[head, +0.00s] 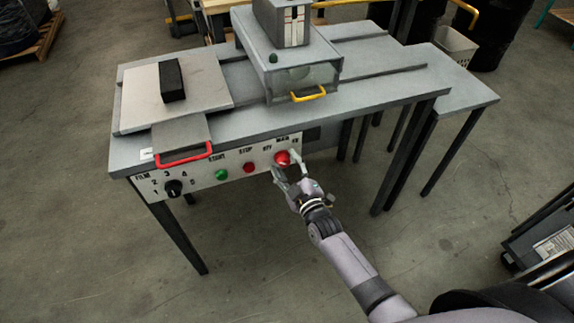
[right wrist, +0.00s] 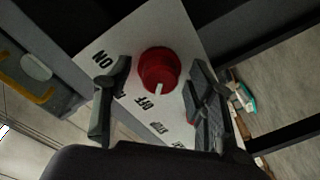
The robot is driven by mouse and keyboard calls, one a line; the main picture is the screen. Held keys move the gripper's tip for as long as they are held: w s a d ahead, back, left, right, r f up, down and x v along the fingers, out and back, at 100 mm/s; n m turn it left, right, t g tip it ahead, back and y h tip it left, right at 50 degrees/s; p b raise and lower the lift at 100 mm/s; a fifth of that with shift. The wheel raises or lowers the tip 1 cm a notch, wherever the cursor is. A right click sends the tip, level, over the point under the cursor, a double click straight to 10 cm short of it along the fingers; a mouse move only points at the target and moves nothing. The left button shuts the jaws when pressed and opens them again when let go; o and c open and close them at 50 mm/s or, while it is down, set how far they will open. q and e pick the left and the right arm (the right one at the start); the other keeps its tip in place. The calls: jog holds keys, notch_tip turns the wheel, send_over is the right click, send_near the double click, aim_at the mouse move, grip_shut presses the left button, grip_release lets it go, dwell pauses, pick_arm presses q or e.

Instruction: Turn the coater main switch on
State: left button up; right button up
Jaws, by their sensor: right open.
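The coater main switch (head: 282,158) is a round red knob at the right end of the white control panel (head: 206,191). In the right wrist view the main switch (right wrist: 158,66) shows a white pointer mark, turned toward the OFF label (right wrist: 148,103). The ON label (right wrist: 103,57) is to its left there. My right gripper (head: 287,167) is open in front of the knob, with one finger on each side of it. In the right wrist view no clear contact shows between fingers and knob. My left gripper is not in view.
The panel also has a green START button (head: 221,175), a red STOP button (head: 249,168) and a black FILM dial (head: 173,188). A red handle (head: 184,161) juts out above the panel. A yellow handle (head: 308,95) is on the coater carriage. The floor in front is clear.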

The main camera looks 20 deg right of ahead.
jog(key=shift+c, duration=0.5)
jog(key=c, duration=1)
